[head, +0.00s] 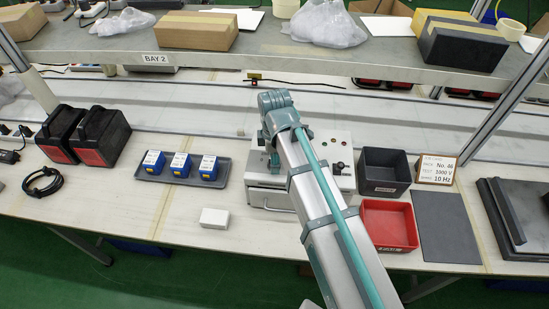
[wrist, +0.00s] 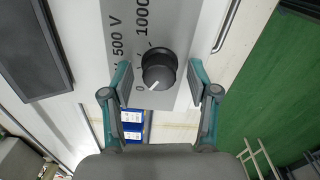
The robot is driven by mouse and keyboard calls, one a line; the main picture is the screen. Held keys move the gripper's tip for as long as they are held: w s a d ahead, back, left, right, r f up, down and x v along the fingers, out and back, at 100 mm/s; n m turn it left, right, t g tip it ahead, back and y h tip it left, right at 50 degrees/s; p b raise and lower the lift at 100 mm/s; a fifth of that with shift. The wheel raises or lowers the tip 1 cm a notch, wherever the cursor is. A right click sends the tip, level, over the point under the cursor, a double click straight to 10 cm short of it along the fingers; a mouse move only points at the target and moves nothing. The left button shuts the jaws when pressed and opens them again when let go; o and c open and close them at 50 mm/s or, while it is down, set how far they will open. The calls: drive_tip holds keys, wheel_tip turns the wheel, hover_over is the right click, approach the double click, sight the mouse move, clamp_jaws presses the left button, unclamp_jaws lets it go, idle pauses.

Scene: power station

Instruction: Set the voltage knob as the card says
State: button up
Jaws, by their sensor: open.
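The voltage knob (wrist: 158,70) is round and black, on a pale panel (wrist: 180,18) with marks reading 0, 500 V and 1000. Its white pointer line is at the lower left, near the 0. My gripper (wrist: 160,72) is open, with one finger on each side of the knob and a gap to both. The card (head: 436,169) stands at the right of the bench and reads No. 46, TEST 1000 V, BAND 10 Hz. The grey tester box (head: 267,196) is partly hidden behind my arm in the head view, where the knob and my fingers cannot be made out.
A black bin (head: 384,172) and a red bin (head: 389,224) stand right of the tester. A tray with blue-and-white blocks (head: 181,165) and a small white box (head: 214,218) are to its left. A shelf (head: 265,48) with boxes runs overhead at the back.

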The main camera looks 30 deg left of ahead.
drive_tip(key=shift+c, duration=0.4)
clamp_jaws()
drive_tip(key=shift+m, duration=0.4)
drive_tip(key=m, duration=0.4)
drive_tip(key=shift+m+p, duration=0.3)
drive_tip(key=shift+p, duration=0.05)
drive_tip(key=m, duration=1.2)
drive_tip(key=shift+a+m+p, duration=0.1)
drive_tip(key=shift+m+p, duration=0.3)
drive_tip(key=m, duration=0.5)
drive_tip(key=shift+m, duration=0.3)
